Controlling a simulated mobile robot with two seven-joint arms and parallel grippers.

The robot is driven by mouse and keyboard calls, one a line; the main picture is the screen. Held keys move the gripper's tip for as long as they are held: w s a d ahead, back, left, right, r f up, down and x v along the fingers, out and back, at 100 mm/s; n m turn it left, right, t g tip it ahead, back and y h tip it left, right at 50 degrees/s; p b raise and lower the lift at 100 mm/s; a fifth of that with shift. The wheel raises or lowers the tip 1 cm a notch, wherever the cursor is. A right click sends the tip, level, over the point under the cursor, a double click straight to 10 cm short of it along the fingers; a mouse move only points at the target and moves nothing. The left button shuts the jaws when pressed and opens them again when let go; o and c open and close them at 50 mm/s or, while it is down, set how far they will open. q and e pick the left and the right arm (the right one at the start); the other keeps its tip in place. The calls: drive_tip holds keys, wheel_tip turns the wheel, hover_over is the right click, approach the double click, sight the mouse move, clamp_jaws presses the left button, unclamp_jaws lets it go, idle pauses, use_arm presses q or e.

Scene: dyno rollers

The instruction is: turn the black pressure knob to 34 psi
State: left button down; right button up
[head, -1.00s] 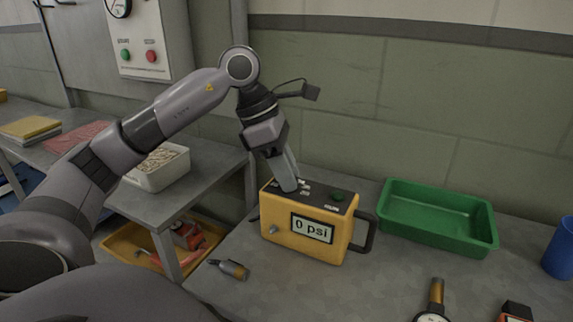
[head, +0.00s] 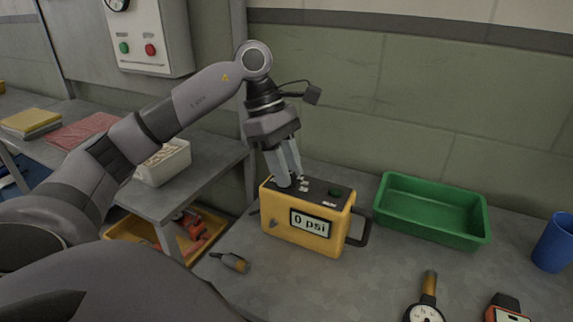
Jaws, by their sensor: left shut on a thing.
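The yellow pressure box (head: 282,237) stands upright on the grey bench. Its front display (head: 310,223) reads 0 psi. The black top panel carries small white labels and a dark green knob or button (head: 336,192) near its right end. My left gripper (head: 291,182) points down at the left part of that top panel, its fingers shut on what looks like the black pressure knob. The fingers largely hide the knob, so its angle cannot be told. My right gripper is not in view.
A green tray (head: 432,239) stands right of the box, with a blue cup (head: 554,243) beyond. A gauge (head: 425,311) and an orange-black device (head: 506,309) lie at the front right. A small dark tool (head: 232,262) lies left of the box.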

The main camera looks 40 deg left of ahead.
use_arm(q)
drive_tip(key=c, duration=0.8)
unclamp_jaws()
drive_tip(key=shift+r, duration=0.1)
drive_tip(key=v, duration=0.5)
drive_tip(key=shift+a+r, duration=0.1)
drive_tip(key=shift+r, duration=0.3)
drive_tip(key=shift+a+r, duration=0.25)
drive_tip(key=shift+r, duration=0.3)
drive_tip(key=shift+s, duration=0.1)
